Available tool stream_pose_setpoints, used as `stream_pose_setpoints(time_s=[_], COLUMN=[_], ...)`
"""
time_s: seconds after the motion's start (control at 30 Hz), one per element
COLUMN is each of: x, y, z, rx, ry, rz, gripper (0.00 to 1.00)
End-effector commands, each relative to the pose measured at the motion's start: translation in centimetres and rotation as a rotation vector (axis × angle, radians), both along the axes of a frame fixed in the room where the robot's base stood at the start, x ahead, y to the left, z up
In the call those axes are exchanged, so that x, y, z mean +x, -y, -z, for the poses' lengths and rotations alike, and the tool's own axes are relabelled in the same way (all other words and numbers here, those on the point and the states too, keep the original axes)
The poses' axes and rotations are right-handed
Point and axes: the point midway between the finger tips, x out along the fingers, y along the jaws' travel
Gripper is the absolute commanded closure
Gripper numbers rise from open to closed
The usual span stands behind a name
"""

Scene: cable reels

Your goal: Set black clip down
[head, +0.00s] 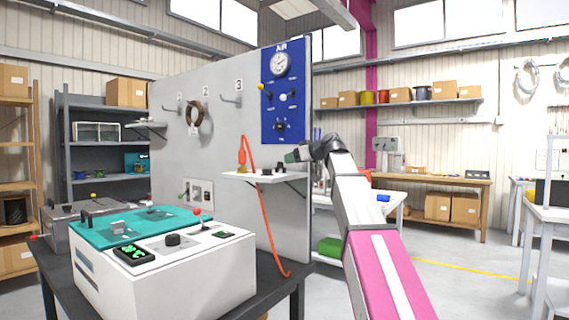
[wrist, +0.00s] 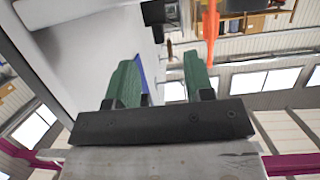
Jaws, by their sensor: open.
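My gripper (head: 293,156) is at the right end of the small white wall shelf (head: 240,177), slightly above its top. In the wrist view its two green fingers (wrist: 162,78) are apart with nothing held between them. Small dark items (head: 267,171) lie on the shelf; one may be the black clip, but they are too small to tell. In the wrist view a dark block (wrist: 158,12) shows beyond the fingertips, apart from them; I cannot tell if it is the clip.
The grey panel carries a blue air board (head: 284,92) and a brown coil (head: 194,114) on a hook. A white machine with a teal top (head: 170,270) stands on the dark table at front left.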

Motion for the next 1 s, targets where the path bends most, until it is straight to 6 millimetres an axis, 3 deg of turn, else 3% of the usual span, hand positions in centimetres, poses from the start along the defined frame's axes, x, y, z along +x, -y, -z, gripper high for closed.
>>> stream_pose_setpoints(time_s=[0.3,0.7,0.77,0.87,1.0], x=[-2.9,-3.3,-3.2,-2.9,-2.5], y=[3.7,4.3,4.3,4.4,4.8], z=[-1.4,-1.4,-0.7,2.3,9.0], rx=[0.0,-0.001,-0.004,-0.013,-0.037], ry=[0.0,-0.004,-0.016,-0.064,-0.174], rz=[0.001,0.001,0.006,0.025,0.077], gripper=[0.52,0.52,0.52,0.52,0.52])
